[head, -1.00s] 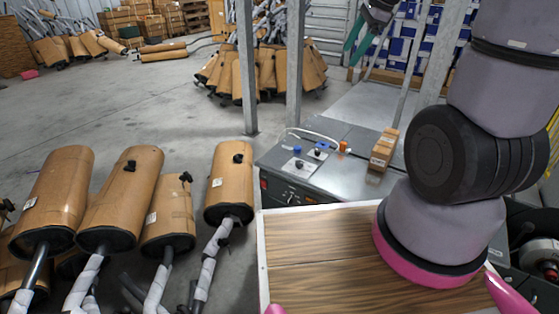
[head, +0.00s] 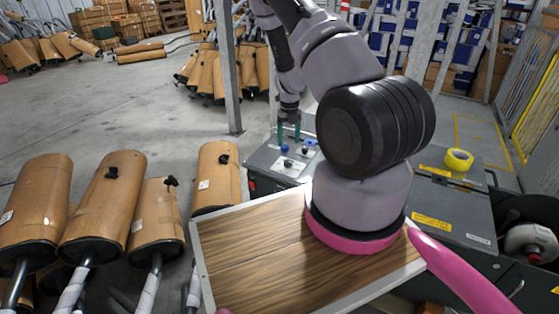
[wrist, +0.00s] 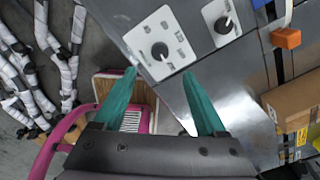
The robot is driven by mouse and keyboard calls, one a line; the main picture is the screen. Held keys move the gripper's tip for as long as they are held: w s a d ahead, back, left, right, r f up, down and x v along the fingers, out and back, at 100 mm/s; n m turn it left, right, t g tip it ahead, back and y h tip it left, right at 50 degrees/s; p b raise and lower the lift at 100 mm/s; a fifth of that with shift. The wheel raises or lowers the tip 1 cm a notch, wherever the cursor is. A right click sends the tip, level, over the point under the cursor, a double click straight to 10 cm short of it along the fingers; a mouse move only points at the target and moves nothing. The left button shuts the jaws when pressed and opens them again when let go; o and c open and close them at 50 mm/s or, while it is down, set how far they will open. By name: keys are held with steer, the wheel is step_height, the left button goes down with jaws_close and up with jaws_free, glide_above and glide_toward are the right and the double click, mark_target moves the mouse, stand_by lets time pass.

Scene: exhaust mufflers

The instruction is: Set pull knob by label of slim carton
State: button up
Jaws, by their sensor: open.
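In the wrist view, my gripper (wrist: 159,74) is open and empty, its teal fingers over the console near a black knob (wrist: 160,50) on a white marked plate. A second black knob (wrist: 223,25) sits on another plate. An orange block-like piece (wrist: 286,38) is beside the brown carton (wrist: 290,101), which has yellow and white labels. I cannot tell which piece is the pull knob. In the head view, my gripper (head: 290,136) hangs above the console, near a blue knob (head: 285,148); another blue piece (head: 309,141) is to its right. My arm hides the carton there.
The grey console (head: 268,160) has a flat metal top. Brown mufflers (head: 105,195) stand at left. A yellow tape roll (head: 459,159) lies on a dark case at right. A metal post (head: 229,75) rises behind the console.

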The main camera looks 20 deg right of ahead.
mark_target(288, 162)
step_height(288, 162, down, 11)
steer(key=shift+r, duration=0.2)
stand_by(0.3)
jaws_close()
